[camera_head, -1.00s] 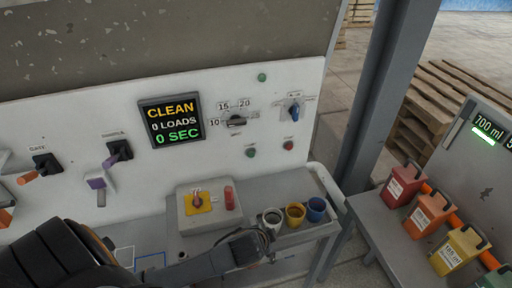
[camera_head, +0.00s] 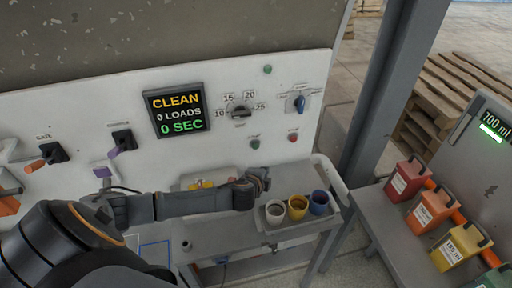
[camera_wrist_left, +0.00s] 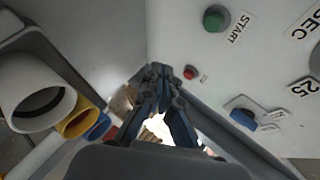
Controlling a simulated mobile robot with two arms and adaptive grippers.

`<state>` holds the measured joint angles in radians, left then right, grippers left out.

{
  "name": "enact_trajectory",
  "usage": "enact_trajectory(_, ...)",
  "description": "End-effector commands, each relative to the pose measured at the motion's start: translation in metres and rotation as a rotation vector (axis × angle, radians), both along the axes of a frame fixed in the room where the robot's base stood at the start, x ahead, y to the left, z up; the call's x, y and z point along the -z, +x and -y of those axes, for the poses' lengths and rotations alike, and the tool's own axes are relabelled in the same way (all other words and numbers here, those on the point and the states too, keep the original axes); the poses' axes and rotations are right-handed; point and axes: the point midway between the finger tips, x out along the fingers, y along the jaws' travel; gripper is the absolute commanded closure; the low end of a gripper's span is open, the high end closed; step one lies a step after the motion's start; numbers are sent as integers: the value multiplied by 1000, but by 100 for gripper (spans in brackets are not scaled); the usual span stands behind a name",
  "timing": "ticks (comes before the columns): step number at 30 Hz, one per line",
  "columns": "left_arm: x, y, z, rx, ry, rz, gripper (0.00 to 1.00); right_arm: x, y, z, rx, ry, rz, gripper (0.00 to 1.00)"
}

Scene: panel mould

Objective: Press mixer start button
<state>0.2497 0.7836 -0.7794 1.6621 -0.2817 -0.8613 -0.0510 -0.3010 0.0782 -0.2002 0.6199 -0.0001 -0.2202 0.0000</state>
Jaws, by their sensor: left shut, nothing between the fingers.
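The green start button (camera_head: 255,144) sits on the white panel (camera_head: 330,95), below the timer dial; its label shows beside it in the left wrist view (camera_wrist_left: 215,18). A red button (camera_head: 293,137) is to its right and also shows in the left wrist view (camera_wrist_left: 190,72). My left gripper (camera_head: 262,178) is shut and empty, below the green button in the head view. In the left wrist view the shut fingers (camera_wrist_left: 156,74) lie nearer the red button in the picture. No contact with either button shows. My right gripper is not in view.
White, yellow and blue cups (camera_head: 297,207) stand in a tray just below my left gripper. A display (camera_head: 176,110) reads CLEAN, 0 LOADS, 0 SEC. A timer dial (camera_head: 239,111) and a blue selector (camera_head: 299,102) are above. My left forearm covers most of the control box (camera_head: 190,181).

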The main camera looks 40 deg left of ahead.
Motion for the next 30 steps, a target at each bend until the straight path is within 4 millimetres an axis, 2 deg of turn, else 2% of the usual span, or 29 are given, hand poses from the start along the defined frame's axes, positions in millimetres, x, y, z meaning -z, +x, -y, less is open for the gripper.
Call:
enact_trajectory(5,-1,8,-10,-3,2,0,100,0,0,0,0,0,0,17)
enact_trajectory(19,1,48,-56,-2,0,0,100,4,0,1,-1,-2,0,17)
enact_trajectory(30,0,57,-67,-1,0,0,100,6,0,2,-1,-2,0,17)
